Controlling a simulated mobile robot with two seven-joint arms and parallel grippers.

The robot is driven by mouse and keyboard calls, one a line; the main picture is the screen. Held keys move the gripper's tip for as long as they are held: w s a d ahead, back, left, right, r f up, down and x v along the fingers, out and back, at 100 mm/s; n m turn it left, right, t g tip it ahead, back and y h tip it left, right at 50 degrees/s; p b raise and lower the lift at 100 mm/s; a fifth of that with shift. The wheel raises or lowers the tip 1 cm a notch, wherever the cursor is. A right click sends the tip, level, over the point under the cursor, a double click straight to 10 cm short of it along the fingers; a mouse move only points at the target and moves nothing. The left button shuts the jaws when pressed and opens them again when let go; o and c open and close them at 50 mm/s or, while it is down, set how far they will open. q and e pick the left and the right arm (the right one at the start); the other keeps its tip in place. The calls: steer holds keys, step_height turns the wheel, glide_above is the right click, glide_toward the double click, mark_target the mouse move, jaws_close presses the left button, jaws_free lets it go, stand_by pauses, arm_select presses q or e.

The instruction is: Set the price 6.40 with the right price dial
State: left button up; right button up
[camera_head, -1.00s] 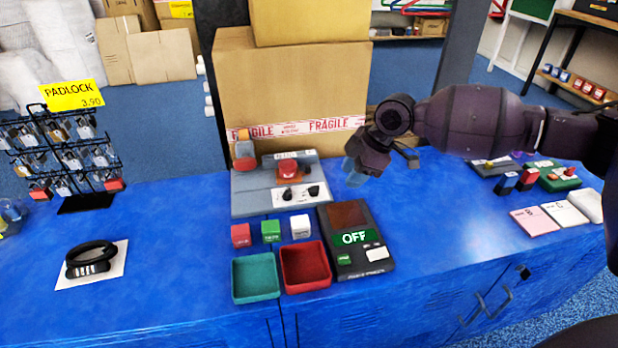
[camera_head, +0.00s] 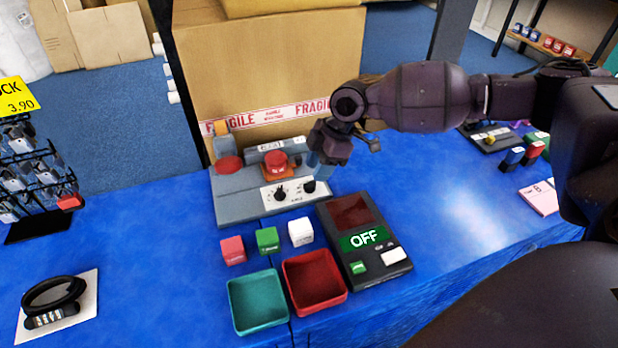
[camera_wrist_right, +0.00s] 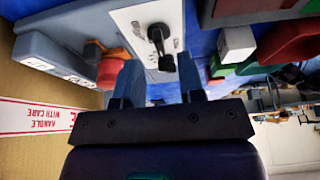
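The price panel is a grey unit (camera_head: 243,204) with a white plate (camera_head: 294,198) bearing two black dials. The left dial (camera_head: 281,193) is clear of my gripper. The right price dial (camera_head: 309,186) is just below my right gripper (camera_head: 315,172), whose blue fingertips are close above it. In the right wrist view my gripper (camera_wrist_right: 158,80) is open, with nothing held. There the right dial (camera_wrist_right: 166,62) shows between and just beyond the fingertips, and the left dial (camera_wrist_right: 156,33) lies farther off. I cannot tell whether a finger touches the dial. The dial markings are too small to read.
A device (camera_head: 370,265) showing "OFF" stands right of a red tray (camera_head: 340,293) and a teal tray (camera_head: 236,312). Red, green and white cubes (camera_head: 301,232) stand before the panel. A large carton (camera_head: 270,70) is behind it. A padlock rack (camera_head: 30,180) stands left.

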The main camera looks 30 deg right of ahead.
mark_target(310, 181)
steer(key=shift+b+x, duration=0.3)
steer(key=shift+x, duration=1.6)
steer(key=shift+w, duration=0.1)
jaws_close()
